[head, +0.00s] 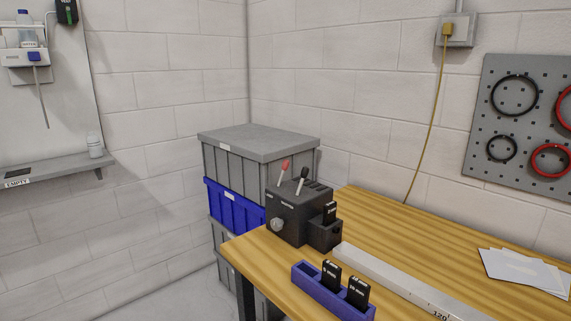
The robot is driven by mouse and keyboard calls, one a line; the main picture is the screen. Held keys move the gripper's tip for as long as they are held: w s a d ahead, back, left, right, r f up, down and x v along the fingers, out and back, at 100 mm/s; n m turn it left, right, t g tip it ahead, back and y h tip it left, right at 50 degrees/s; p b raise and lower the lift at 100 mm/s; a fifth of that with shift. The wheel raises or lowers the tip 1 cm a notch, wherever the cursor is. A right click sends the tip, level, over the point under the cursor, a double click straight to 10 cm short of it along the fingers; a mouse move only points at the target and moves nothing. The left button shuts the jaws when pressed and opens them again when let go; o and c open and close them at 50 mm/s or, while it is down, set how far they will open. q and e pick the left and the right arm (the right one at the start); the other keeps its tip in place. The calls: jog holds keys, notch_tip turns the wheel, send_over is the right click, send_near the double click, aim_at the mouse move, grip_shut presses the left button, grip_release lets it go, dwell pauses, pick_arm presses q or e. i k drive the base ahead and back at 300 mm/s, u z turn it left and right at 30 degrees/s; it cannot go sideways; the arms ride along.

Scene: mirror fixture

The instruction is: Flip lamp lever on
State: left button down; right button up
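A dark box-shaped device (285,212) stands on the wooden bench near its far left end. Two levers rise from its top: one with a red tip (285,165) and one with a black tip (303,174). Both lean toward the upper right in the picture. Labels on the box are too small to read, so I cannot tell which lever is the lamp's. A grey knob (277,225) is on its front. Neither of my grippers is in view.
A purple holder (315,293) with black blocks and a long metal ruler (400,283) lie on the bench (375,222). White sheets (522,270) lie at right. Stacked crates (232,206) stand behind the bench's left end. A pegboard (505,125) hangs at right.

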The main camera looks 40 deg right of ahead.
aim_at(286, 163)
jog(key=z, duration=0.35)
jog(key=i, duration=0.6)
jog(key=z, duration=0.95)
jog(key=i, duration=0.4)
jog(key=z, duration=0.45)
